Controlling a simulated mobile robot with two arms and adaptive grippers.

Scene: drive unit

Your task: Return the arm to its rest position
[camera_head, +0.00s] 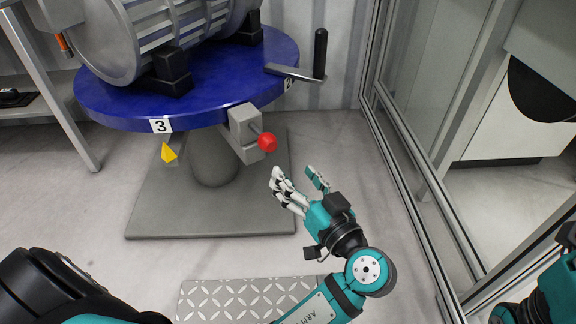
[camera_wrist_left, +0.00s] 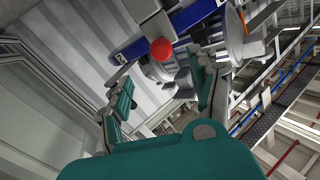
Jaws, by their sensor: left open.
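My left gripper (camera_head: 294,172) is open and empty. It is in the middle of the head view, in front of the blue round table (camera_head: 110,113) and a little right of the red ball knob (camera_head: 267,142). In the left wrist view the two fingers of the gripper (camera_wrist_left: 157,78) stand apart with nothing held between them. The red ball (camera_wrist_left: 161,49) shows beyond them, and I see no contact with it. My right gripper is not in view.
A grey metal drum (camera_head: 108,45) rests on the table. A black-handled crank (camera_head: 320,55) sticks out at the table's right side. A grey base plate (camera_head: 150,210) lies below. A glass-panelled frame (camera_head: 410,130) stands on the right. A tread plate (camera_head: 235,298) lies in front.

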